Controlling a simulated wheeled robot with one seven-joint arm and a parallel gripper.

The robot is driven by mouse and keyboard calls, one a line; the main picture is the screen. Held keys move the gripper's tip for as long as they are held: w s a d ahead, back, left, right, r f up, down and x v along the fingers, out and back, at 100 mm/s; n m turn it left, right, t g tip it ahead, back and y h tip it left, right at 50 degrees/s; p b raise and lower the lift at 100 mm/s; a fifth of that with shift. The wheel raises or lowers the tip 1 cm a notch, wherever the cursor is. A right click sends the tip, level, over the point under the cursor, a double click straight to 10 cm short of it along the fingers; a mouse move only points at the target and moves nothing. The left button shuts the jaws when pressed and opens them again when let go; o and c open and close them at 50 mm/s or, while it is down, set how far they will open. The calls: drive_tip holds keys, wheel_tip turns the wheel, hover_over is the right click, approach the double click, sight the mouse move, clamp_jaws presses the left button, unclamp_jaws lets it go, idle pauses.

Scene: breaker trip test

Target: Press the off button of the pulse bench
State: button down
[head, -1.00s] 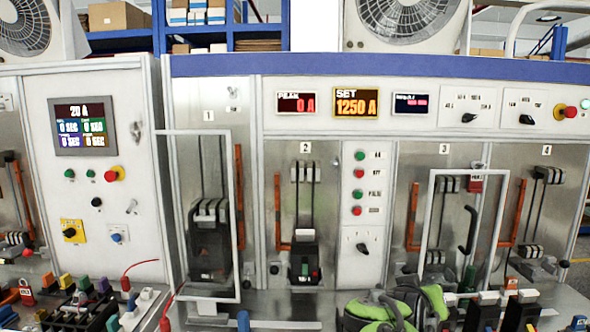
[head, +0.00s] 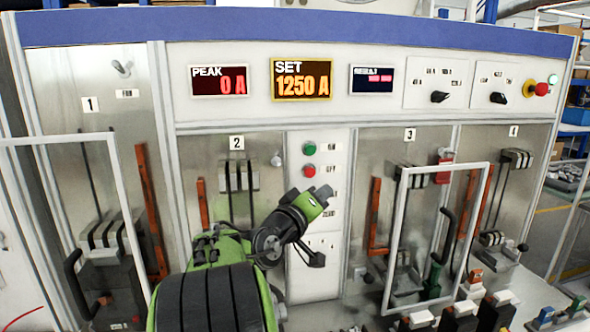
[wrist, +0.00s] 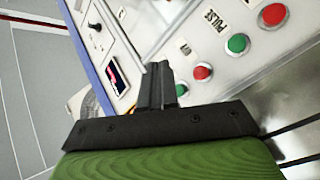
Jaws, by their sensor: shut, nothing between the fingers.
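The pulse bench's red OFF button (head: 309,171) sits on the white button strip, directly below the green ON button (head: 309,148). In the wrist view, the red OFF button (wrist: 202,72) is just right of my fingertips, and the ON button (wrist: 181,90) is partly covered by the fingers. My gripper (head: 324,192) is shut and empty, in front of the strip and a little below OFF in the head view. Its closed black fingers also show in the wrist view (wrist: 158,72). I see no contact with OFF. My gripper hides the lower two buttons from the head camera.
The wrist view shows the green PULSE button (wrist: 237,43) and another red button (wrist: 273,15) beyond OFF. A black selector knob (head: 316,259) is below my gripper. White-framed guards stand at bay 1 and bay 3 (head: 393,240). Displays (head: 302,79) are above.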

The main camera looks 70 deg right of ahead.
sight(310, 172)
drive_tip(key=shift+w+d+f+p, duration=0.1)
drive_tip(key=shift+w+d+p, duration=0.7)
drive_tip(key=shift+d, duration=0.5)
drive_tip(key=shift+w+d+r+p, duration=0.1)
drive_tip(key=shift+w+d+p, duration=0.65)
drive_tip(key=shift+d, duration=0.5)
drive_tip(key=shift+w+d+f+p, duration=0.1)
drive_tip(key=shift+w+d+p, duration=0.7)
drive_tip(key=shift+d, duration=0.5)
drive_tip(key=shift+w+d, duration=0.2)
drive_tip(key=shift+d, duration=0.15)
drive_tip(key=shift+w+d+p, duration=0.2)
drive_tip(key=shift+d+p, duration=0.1)
drive_tip(key=shift+d, duration=0.1)
drive_tip(key=shift+a, duration=0.1)
drive_tip(key=shift+s+a+b, duration=0.45)
drive_tip(key=shift+a+b, duration=0.25)
drive_tip(key=shift+b, duration=0.1)
